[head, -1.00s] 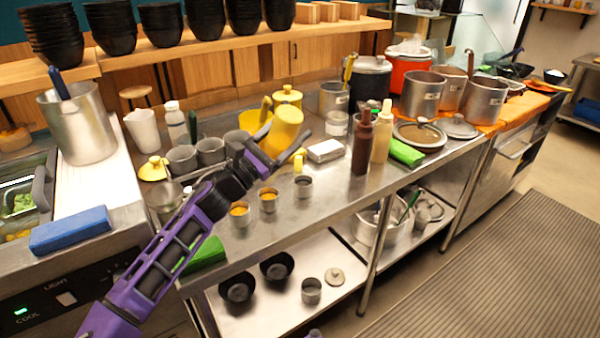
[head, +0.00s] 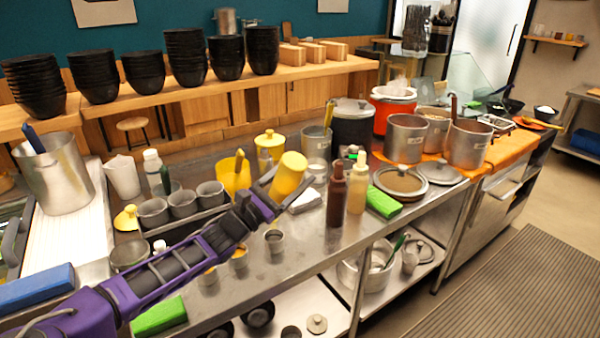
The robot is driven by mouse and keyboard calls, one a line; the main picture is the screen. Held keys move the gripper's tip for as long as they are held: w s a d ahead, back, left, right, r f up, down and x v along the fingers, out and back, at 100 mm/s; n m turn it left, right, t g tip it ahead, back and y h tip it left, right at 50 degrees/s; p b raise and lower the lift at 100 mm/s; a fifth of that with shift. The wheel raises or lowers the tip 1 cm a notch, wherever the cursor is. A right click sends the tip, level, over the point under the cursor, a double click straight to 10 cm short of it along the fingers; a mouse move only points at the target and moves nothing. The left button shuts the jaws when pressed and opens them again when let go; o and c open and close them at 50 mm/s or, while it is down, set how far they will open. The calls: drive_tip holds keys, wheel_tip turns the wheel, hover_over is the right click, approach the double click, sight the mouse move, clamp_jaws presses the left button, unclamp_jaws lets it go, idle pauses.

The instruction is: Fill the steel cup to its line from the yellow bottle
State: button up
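My gripper (head: 268,186), on the purple arm, is shut on a yellow cylindrical thing, which I take for the yellow bottle (head: 289,175). It is held tilted above the steel counter, its broad end up and to the right. Its spout cannot be made out. A small steel cup (head: 274,241) stands on the counter below and slightly left of the bottle. Its inside looks grey; its line cannot be seen. Two similar cups stand to its front left, partly behind my arm; the nearer-to-it one (head: 239,260) shows orange contents.
A brown bottle (head: 337,195) and a cream bottle (head: 357,190) stand right of the held bottle. A yellow lidded jar (head: 270,145) and a yellow container (head: 233,174) stand behind. A green sponge (head: 382,201) lies at right. The counter front right of the cup is bare.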

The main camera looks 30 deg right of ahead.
drive_tip(key=shift+w+d, duration=0.1)
drive_tip(key=shift+w, duration=0.05)
wheel_tip(320, 180, down, 4)
drive_tip(key=b, duration=0.4)
drive_tip(key=shift+r+b, duration=0.1)
drive_tip(key=shift+b, duration=0.2)
idle(1.0)
drive_tip(key=shift+o, duration=0.7)
clamp_jaws()
idle(4.8)
